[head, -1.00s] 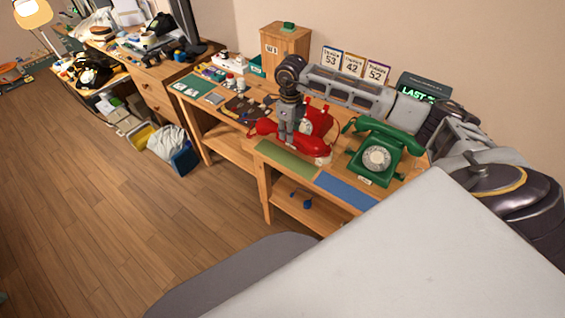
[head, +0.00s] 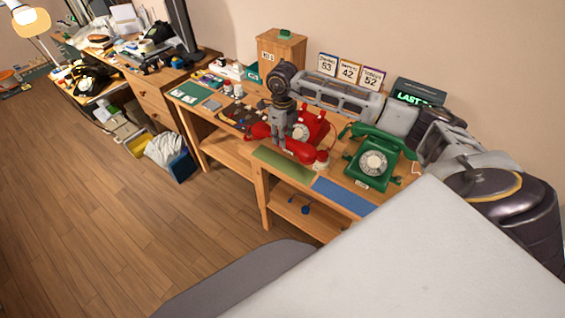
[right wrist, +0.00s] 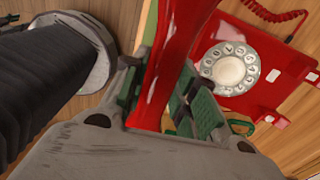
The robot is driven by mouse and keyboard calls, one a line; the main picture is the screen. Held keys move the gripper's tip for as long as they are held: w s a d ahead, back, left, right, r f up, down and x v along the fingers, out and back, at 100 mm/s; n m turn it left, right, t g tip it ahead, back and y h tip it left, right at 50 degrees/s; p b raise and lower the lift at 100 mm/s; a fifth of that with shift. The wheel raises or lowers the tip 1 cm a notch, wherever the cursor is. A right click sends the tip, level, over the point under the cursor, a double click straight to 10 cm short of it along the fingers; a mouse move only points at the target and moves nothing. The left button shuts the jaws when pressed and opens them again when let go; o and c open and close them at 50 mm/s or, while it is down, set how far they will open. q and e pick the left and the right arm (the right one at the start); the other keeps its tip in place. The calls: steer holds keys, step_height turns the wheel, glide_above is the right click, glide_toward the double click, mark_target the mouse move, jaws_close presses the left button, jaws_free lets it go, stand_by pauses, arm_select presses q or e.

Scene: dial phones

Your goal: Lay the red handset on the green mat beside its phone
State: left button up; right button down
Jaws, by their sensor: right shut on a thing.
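The red handset (head: 301,150) is held by my right gripper (head: 279,143), which is shut around its middle. In the right wrist view the handset (right wrist: 176,48) runs between the green finger pads. In the head view it lies across the gap between the red phone (head: 317,122) and the green mat (head: 283,163), overlapping the mat's back edge. I cannot tell whether it touches the table or mat. The red phone's cradle is bare, and its dial shows in the right wrist view (right wrist: 230,69). My left gripper is out of view.
A green phone (head: 372,163) with its handset on stands to the right, behind a blue mat (head: 342,195). A board with small parts (head: 238,116) lies left of the handset. A wooden box (head: 281,52) and several number cards (head: 349,71) stand at the back.

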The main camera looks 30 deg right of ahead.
step_height(320, 180, down, 6)
steer(key=shift+r+p, duration=0.25)
steer(key=shift+p, duration=0.05)
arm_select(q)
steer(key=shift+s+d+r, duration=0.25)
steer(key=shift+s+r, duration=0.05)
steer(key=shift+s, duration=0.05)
arm_select(e)
steer(key=shift+f, duration=0.3)
steer(key=shift+f, duration=1.85)
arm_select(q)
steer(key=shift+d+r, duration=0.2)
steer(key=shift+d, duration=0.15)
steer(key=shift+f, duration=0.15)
arm_select(e)
steer(key=shift+f, duration=0.15)
